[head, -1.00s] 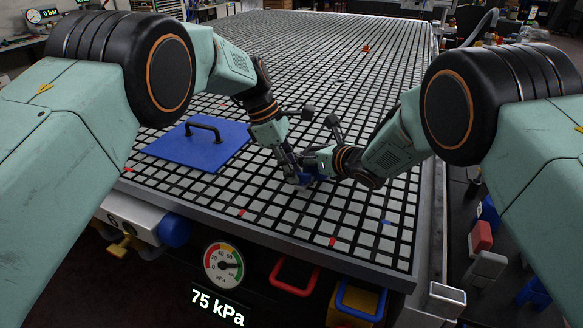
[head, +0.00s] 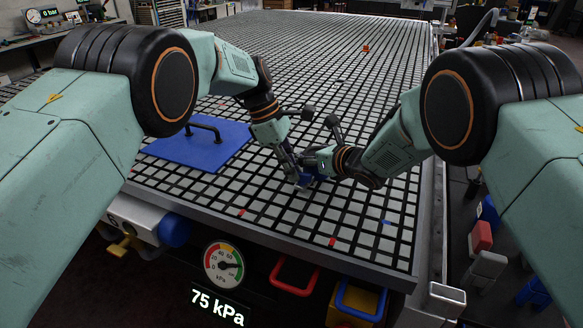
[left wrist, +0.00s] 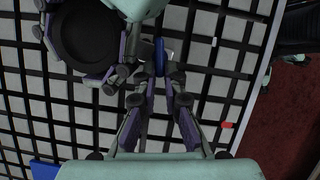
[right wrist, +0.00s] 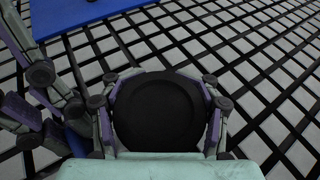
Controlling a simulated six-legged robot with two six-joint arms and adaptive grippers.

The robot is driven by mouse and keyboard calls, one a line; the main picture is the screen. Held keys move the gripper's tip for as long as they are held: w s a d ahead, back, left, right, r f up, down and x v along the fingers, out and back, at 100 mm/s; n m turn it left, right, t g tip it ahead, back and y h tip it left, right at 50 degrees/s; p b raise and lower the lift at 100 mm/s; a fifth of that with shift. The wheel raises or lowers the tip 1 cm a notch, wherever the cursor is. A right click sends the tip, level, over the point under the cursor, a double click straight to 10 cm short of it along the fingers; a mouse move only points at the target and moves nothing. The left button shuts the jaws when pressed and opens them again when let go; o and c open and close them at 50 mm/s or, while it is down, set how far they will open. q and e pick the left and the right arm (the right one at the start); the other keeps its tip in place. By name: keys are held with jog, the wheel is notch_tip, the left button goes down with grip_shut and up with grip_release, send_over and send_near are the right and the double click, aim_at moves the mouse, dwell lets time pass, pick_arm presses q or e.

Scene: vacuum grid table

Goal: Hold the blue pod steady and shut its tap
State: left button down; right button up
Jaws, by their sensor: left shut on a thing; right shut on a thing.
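The blue pod (head: 319,175) stands on the grid table, mostly hidden by my grippers. Its round black top (right wrist: 157,110) fills the space between the fingers of my right gripper (right wrist: 160,112), which is shut around it. The black top also shows at upper left in the left wrist view (left wrist: 88,38). My left gripper (left wrist: 160,72) is beside the pod, its fingertips shut on a narrow blue piece, the tap (left wrist: 159,52). In the head view the left gripper (head: 301,182) is just below and left of the right one. The tap's exact angle is hard to tell.
A blue plate with a black handle (head: 185,153) lies on the table to the left. A gauge (head: 224,265) at the front edge has a 75 kPa readout below it. Small red pieces (head: 332,242) lie on the grid. The grid right of the grippers is mostly clear.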

pick_arm(q)
jog(key=shift+w+d+m+g, duration=0.1)
jog(key=shift+w+m+g, duration=0.05)
jog(key=shift+m, duration=0.4)
jog(key=shift+w+m+g, duration=0.1)
jog(key=shift+m+g, duration=0.05)
jog(key=shift+m, duration=0.4)
jog(key=c, duration=1.7)
grip_release()
jog(key=shift+n, duration=0.3)
